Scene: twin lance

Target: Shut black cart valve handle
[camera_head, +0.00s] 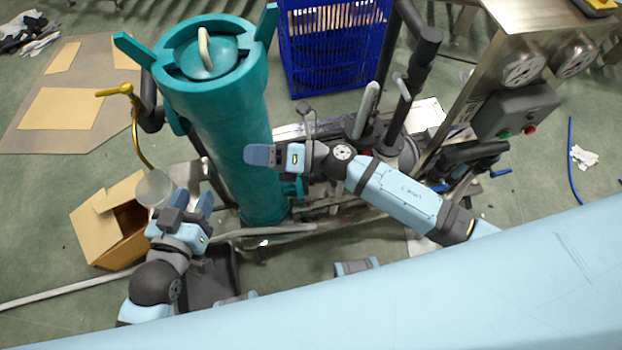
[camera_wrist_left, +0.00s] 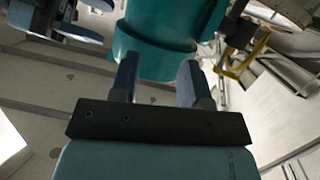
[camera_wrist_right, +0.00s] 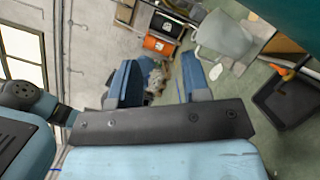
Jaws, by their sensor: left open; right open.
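Black piping with upright grey levers stands on the cart in the head view, one lever (camera_head: 367,108) left of the black pipe (camera_head: 402,115). I cannot tell which part is the black cart valve handle. My right gripper (camera_head: 262,155) is open and empty, in front of the teal cylinder (camera_head: 238,150) and left of the levers; its open fingers show in the right wrist view (camera_wrist_right: 158,82). My left gripper (camera_head: 195,205) is open and empty, low and left of the cylinder. In the left wrist view its fingers (camera_wrist_left: 158,80) point towards the teal cylinder (camera_wrist_left: 155,45), with no handle between them.
A yellow lever (camera_head: 115,91) on a bent yellow pipe stands left of the cylinder. A cardboard box (camera_head: 95,230) lies near my left gripper. A blue crate (camera_head: 335,45) stands behind. A steel panel with gauges and a grey button box (camera_head: 515,112) stands right. Pipes run low between.

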